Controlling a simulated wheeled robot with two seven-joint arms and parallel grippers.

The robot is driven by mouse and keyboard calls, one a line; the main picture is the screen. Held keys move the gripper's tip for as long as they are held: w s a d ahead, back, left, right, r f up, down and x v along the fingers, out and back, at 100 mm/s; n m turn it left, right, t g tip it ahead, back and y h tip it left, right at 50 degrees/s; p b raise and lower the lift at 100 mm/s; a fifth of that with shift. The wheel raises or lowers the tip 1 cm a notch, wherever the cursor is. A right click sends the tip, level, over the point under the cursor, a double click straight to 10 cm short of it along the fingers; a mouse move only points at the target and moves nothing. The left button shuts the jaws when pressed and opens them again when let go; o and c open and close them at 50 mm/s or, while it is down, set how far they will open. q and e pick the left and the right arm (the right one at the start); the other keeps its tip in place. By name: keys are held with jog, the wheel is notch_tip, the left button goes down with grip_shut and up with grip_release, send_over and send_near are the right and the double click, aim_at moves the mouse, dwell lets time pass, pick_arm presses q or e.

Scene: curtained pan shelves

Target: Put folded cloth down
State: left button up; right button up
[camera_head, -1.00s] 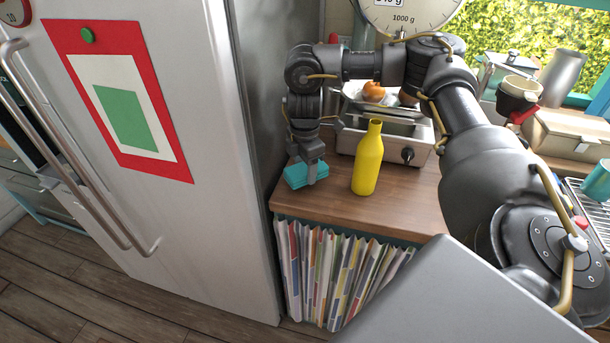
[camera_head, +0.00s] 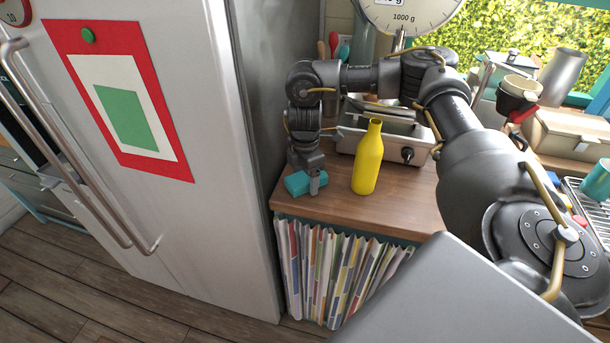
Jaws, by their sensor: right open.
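The folded cloth (camera_head: 297,184) is a small teal block lying on the wooden counter (camera_head: 345,203), close to its left edge by the fridge. My right gripper (camera_head: 316,184) is low over the counter at the cloth's right end, with its fingers pointing down. The jaws are open. The wrist hides part of the cloth, and I cannot tell whether a finger touches it. My left gripper is not in view.
A yellow bottle (camera_head: 368,158) stands upright just right of the gripper. The fridge (camera_head: 215,200) walls the left side. A striped curtain (camera_head: 330,275) hangs below the counter.

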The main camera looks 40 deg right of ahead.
aim_at(305, 177)
notch_tip(305, 177, up, 12)
jog(key=shift+r, duration=0.15)
dwell(0.5)
jog(key=shift+a, duration=0.1)
dwell(0.4)
